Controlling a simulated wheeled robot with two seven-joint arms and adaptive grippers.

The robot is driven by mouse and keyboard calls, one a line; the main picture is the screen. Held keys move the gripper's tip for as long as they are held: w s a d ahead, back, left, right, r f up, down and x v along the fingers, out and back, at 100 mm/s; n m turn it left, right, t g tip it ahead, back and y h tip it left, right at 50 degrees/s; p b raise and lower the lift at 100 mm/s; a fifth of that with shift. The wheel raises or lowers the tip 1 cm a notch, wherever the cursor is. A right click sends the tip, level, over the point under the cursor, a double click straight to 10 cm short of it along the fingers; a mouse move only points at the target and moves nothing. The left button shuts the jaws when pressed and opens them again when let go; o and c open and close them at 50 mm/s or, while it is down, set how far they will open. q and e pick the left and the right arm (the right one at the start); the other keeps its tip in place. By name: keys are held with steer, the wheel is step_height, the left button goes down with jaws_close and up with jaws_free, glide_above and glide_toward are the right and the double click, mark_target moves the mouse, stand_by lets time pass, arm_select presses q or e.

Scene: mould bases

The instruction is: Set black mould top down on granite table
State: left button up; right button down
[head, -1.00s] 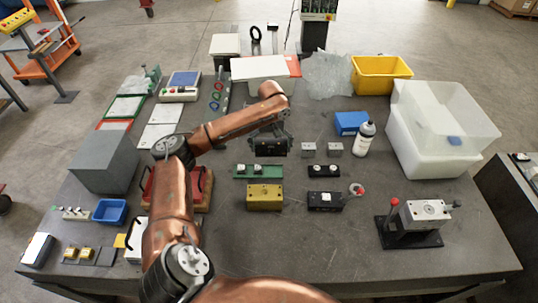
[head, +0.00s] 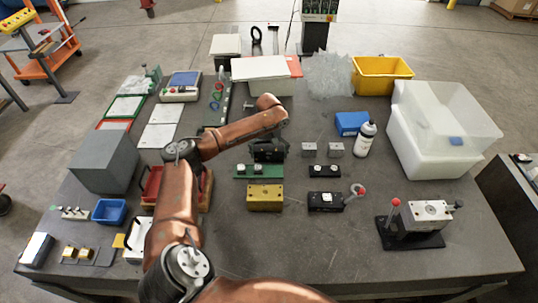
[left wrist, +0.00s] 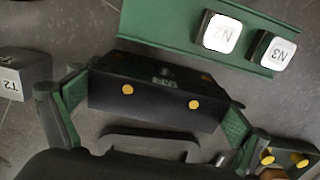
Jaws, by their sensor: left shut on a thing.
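My left gripper (head: 267,152) is shut on the black mould top (left wrist: 155,100), a dark block with two brass-coloured dots on one long face. In the left wrist view the green finger pads press on its two ends. In the head view the block is mostly hidden by the gripper, just behind a green tray. Whether its underside touches the granite table (head: 285,225) cannot be told. My right gripper is not in view.
The green tray (head: 258,171) holds cubes marked N2 and N3. Grey blocks (head: 309,150) stand to the right, near a white bottle (head: 365,139). A yellow block (head: 265,198) and black blocks (head: 325,171) stand nearer. A toggle fixture (head: 425,215) stands front right.

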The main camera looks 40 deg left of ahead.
arm_select(q)
steer(key=shift+r, duration=0.1)
steer(key=o, duration=1.7)
steer(key=shift+o, duration=0.2)
